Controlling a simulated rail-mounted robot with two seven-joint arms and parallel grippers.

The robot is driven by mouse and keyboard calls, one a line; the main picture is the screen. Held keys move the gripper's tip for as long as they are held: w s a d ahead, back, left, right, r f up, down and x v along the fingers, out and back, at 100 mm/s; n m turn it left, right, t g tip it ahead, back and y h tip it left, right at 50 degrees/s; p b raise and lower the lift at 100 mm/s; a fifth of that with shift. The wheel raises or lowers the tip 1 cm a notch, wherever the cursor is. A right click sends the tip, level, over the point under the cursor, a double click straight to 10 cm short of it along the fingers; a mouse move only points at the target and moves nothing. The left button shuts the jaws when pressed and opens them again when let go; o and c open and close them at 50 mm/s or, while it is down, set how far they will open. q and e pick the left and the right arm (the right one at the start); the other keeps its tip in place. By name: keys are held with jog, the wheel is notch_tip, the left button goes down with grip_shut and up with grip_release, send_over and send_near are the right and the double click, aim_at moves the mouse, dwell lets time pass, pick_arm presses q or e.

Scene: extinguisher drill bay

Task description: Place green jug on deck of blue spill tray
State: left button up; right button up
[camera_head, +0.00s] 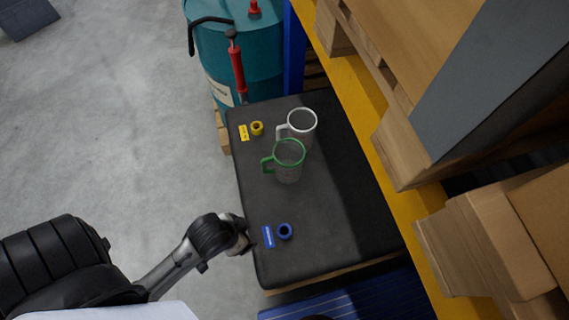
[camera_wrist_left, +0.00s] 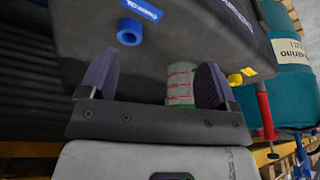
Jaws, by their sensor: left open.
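The green jug (camera_head: 289,161), clear with a green rim and handle, stands upright on a black bench top (camera_head: 340,220). A clear jug with a white rim (camera_head: 301,123) stands close behind it. A blue ribbed surface (camera_head: 350,302), partly cut off at the bottom of the head view, looks like the blue spill tray. My left gripper (camera_head: 248,238) is at the left edge of the black top, apart from the jugs.
A blue ring (camera_head: 285,231) with a blue label lies on the near part of the top, and a yellow ring (camera_head: 257,128) with a yellow label on the far part. A teal drum (camera_head: 235,60) with a red hand pump stands behind. A yellow rack beam (camera_head: 365,100) and wooden pallets crowd the right.

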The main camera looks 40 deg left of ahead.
pick_arm(q)
jog(key=w+r+m+t, duration=0.1)
jog(key=w+r+t, duration=0.45)
jog(key=w, duration=0.45)
jog(key=w+r+t, duration=0.4)
jog(key=w+t, duration=0.2)
jog(key=w, duration=0.5)
jog(key=w+d+r+m+g+h+b, duration=0.1)
jog(key=w+d+r+m+h, duration=0.25)
jog(key=m+h, duration=0.45)
jog(key=w+d+r+m+g+h, duration=0.1)
jog(key=w+d+r+m+h, duration=0.1)
jog(key=d+r+m+h, duration=0.45)
jog(key=m+g+y+b, duration=0.1)
jog(key=m+g+y, duration=0.6)
jog(key=g+y, duration=0.65)
send_near(268, 159)
jog(key=f, duration=0.3)
jog(key=f+g+h+p, duration=0.1)
jog(key=f, duration=0.2)
jog(key=d+f+g+h, duration=0.1)
jog(key=f, duration=0.2)
jog(key=shift+s+f, duration=0.1)
jog(key=shift+f, duration=0.3)
